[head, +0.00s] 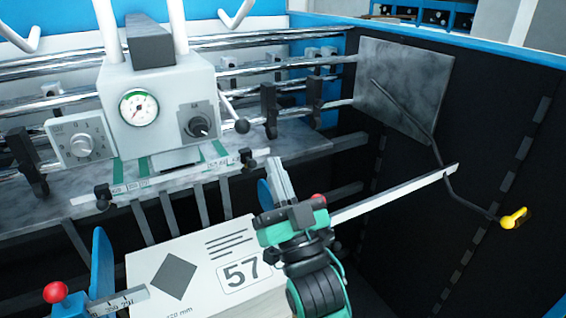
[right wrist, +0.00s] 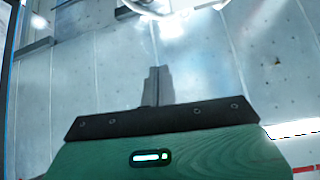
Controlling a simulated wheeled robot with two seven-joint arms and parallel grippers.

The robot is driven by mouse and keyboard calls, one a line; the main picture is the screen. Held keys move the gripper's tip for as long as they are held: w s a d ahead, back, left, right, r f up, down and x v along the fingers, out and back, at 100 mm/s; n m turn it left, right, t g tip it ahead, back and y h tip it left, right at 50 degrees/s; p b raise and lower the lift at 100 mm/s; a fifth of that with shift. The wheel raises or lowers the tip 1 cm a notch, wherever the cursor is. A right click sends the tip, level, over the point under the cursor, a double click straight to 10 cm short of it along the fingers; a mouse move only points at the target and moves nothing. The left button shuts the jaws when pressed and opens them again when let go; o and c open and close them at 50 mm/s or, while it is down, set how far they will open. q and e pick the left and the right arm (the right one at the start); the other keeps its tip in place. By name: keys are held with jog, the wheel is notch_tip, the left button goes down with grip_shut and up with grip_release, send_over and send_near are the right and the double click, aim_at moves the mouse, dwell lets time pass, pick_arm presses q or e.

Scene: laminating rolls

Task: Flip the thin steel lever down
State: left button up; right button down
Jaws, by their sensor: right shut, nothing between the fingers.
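A thin steel lever (head: 230,109) with a black ball knob (head: 242,126) sticks out from the right side of the grey machine head, slanting down to the right. I take this as the task's lever. My right gripper (head: 275,168) is over the right part of the feed area, below and to the right of the knob, clearly apart from it. Its fingers are together and empty. In the right wrist view the closed fingers (right wrist: 156,84) point at a pale metal surface, and the lever cannot be made out. My left gripper is not in view.
A pressure gauge (head: 139,107) and a black dial (head: 198,126) sit on the head. A stack of printed sheets (head: 200,262) lies below. A blue side guide (head: 102,265) stands at its left. A bent rod with a yellow grip (head: 515,218) hangs at the right.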

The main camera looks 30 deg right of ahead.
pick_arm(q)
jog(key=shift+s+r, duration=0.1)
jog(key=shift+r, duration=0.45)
pick_arm(e)
jog(key=shift+s, duration=1.35)
